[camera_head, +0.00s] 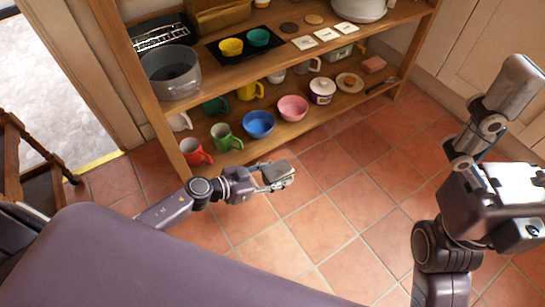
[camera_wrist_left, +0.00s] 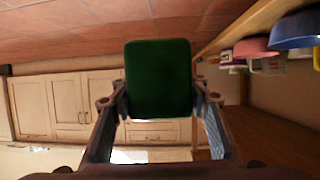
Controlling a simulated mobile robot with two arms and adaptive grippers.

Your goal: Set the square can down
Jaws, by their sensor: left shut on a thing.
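My left gripper (camera_head: 272,178) is in front of the wooden shelf unit, above the tiled floor. It is shut on the square can, which shows in the left wrist view as a dark green, round-cornered square face (camera_wrist_left: 158,78) between the two fingers. In the head view a small greyish piece of what it holds (camera_head: 279,173) shows at the fingertips, partly covered by them. The can is clear of the shelf boards. My right arm stands at the right of the head view; its fingers do not show.
Floor tiles (camera_head: 345,215) ahead are clear.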

